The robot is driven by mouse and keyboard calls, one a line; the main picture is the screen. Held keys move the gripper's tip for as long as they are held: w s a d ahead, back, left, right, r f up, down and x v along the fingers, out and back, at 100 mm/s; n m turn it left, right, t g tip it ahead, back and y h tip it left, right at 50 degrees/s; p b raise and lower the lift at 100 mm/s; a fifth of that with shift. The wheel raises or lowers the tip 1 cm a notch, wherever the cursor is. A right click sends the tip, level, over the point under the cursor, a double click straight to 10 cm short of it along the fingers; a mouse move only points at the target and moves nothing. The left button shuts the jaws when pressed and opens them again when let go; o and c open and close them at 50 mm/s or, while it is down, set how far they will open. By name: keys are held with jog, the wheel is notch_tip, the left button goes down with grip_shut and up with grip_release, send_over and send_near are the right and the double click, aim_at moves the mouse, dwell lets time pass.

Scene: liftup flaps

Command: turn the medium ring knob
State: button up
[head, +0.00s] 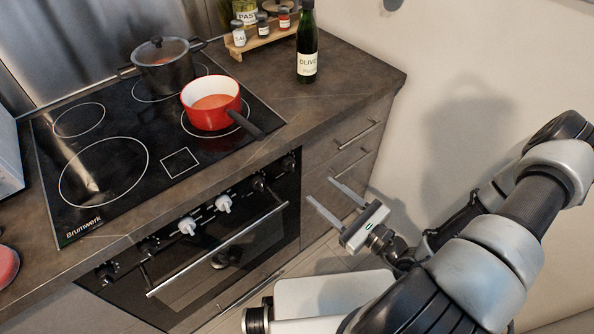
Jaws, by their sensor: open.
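The oven front (215,250) carries a row of knobs under the cooktop (125,120). Two white knobs, one at left (187,226) and one at right (224,203), sit in the middle. Dark knobs stand at the right end, one (259,183) beside another (289,163), and more at the left end (105,273). I cannot tell which knob belongs to the medium ring. My gripper (320,189) is open and empty, its two fingers pointing left towards the oven front. It appears right of the rightmost knob, apart from it, in front of the drawers.
A red saucepan (211,106) stands on the front right ring, its dark handle pointing towards the counter edge. A dark lidded pot (165,68) is behind it. An oven handle bar (217,249) runs below the knobs. An olive bottle (307,50) stands on the counter.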

aim_at(293, 167)
jog(key=b+x, duration=0.1)
jog(key=x, duration=0.9)
jog(key=shift+w+a, duration=0.25)
jog(key=shift+w, duration=0.05)
jog(key=c, duration=1)
jog(key=shift+c, duration=0.2)
jog(key=shift+m+p, duration=0.4)
jog(key=shift+p, duration=0.1)
jog(key=shift+r+m+p, duration=0.1)
jog(key=shift+m+p, duration=0.4)
jog(key=shift+m, duration=0.2)
jog(key=m+p, duration=0.2)
jog(key=m, duration=0.3)
jog(key=m+p, duration=0.2)
jog(key=m, duration=0.2)
jog(key=shift+f+m+t, duration=0.25)
jog(key=shift+m+t, duration=0.15)
